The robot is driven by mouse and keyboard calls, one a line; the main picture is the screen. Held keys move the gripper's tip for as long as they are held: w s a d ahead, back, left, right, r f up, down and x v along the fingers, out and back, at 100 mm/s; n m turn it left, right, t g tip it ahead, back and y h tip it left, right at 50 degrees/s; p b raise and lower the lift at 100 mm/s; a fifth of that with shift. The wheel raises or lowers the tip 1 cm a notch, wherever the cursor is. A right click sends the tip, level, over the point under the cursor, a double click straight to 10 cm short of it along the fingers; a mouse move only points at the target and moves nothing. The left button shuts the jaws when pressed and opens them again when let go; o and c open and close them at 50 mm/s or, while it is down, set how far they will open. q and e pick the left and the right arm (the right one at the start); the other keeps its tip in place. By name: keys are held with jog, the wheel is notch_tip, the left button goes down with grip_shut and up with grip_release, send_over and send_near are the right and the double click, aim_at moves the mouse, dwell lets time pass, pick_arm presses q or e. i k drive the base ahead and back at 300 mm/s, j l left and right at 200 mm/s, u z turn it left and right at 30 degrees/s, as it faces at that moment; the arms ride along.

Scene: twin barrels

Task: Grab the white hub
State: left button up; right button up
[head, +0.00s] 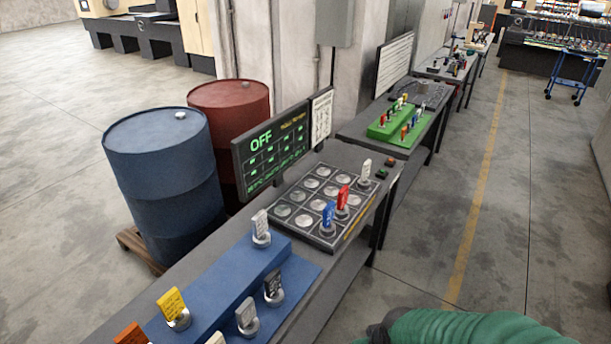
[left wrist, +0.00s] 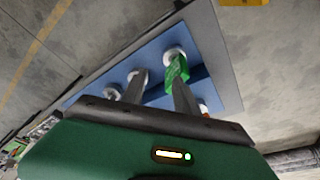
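Several upright tag-shaped pieces on round metal bases stand on the bench. In the head view, a whitish one (head: 261,229) is on the raised blue step (head: 225,284), and another (head: 247,317) is lower in front. A third white one (head: 365,171) stands on the far corner of the dark grid board (head: 307,238). My left gripper (left wrist: 158,90) shows in the left wrist view, its two fingers apart above the blue stand (left wrist: 215,88). A green piece (left wrist: 177,68) shows beyond the right finger, and pale round bases (left wrist: 113,91) lie near the left finger. Nothing is visibly held. My right gripper is out of view.
Blue (head: 328,215) and red (head: 342,199) pieces stand on the grid board. A black (head: 273,285) and a yellow piece (head: 173,304) are on the blue stand. A screen reading OFF (head: 262,150) stands behind. Blue (head: 160,170) and red (head: 232,110) barrels are at left.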

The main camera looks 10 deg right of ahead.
aim_at(365, 174)
jog(key=i+l+u, duration=0.35)
jog(key=l+u, duration=0.15)
jog(key=i+l+u, duration=0.25)
jog(key=l, duration=0.2)
jog(key=l+u, duration=0.3)
jog(key=i+l+u, duration=0.1)
jog(key=l+u, duration=0.15)
jog(key=l, duration=0.2)
jog(key=i+l, duration=0.1)
jog(key=l, duration=1.35)
jog(key=i+l+u, duration=0.1)
jog(key=l, duration=0.65)
jog(key=i, duration=0.05)
